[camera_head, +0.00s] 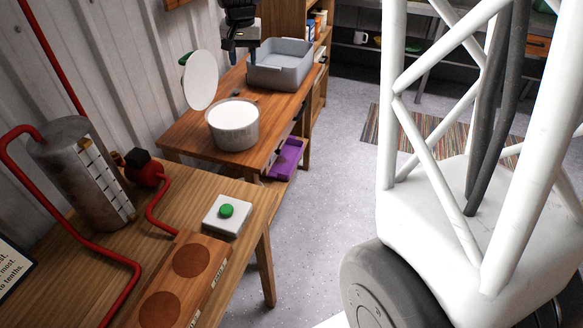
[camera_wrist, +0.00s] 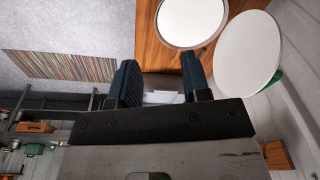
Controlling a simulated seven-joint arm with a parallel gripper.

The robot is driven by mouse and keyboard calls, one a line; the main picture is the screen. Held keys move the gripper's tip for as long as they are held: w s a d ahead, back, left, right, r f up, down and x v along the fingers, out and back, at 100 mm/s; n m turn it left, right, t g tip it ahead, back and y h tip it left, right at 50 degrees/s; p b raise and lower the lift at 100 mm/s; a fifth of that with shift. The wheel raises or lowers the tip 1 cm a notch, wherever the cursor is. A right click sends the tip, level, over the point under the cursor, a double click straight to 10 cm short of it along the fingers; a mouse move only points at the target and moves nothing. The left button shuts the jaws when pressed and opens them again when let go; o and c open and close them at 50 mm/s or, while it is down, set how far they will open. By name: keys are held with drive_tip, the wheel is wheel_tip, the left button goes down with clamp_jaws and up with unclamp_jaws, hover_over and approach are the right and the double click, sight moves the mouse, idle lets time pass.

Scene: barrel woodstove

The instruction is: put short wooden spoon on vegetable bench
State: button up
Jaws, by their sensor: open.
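I cannot make out a short wooden spoon in either view. My gripper (camera_head: 240,42) is at the top of the head view, over the near left edge of a grey tub (camera_head: 281,76). In the wrist view my gripper (camera_wrist: 158,82) has its two dark fingers apart, with no held object visible between them. The wooden bench (camera_head: 180,139) under the tub also bears a round white-topped pot (camera_head: 233,126). No label shows whether this is the vegetable bench. The bench also shows in the wrist view (camera_wrist: 147,45).
A white disc (camera_head: 200,80) stands upright by the pot. A nearer table (camera_head: 195,203) holds a metal cylinder (camera_head: 82,170), red pipes and a green-button box (camera_head: 227,214). A purple bin (camera_head: 285,158) sits below the bench. Grey floor (camera_head: 330,170) lies open to the right.

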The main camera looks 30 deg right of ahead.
drive_tip(key=s+a+f+n, duration=0.1)
drive_tip(key=s+a+n, duration=0.1)
drive_tip(key=s, duration=1.8)
drive_tip(key=s+a+f+n+t, duration=0.1)
drive_tip(key=s+a+f+n, duration=0.1)
drive_tip(key=s, duration=1.7)
drive_tip(key=shift+s+a+n, duration=0.3)
drive_tip(key=shift+s+a, duration=0.05)
drive_tip(key=shift+a, duration=0.4)
drive_tip(key=shift+f, duration=0.1)
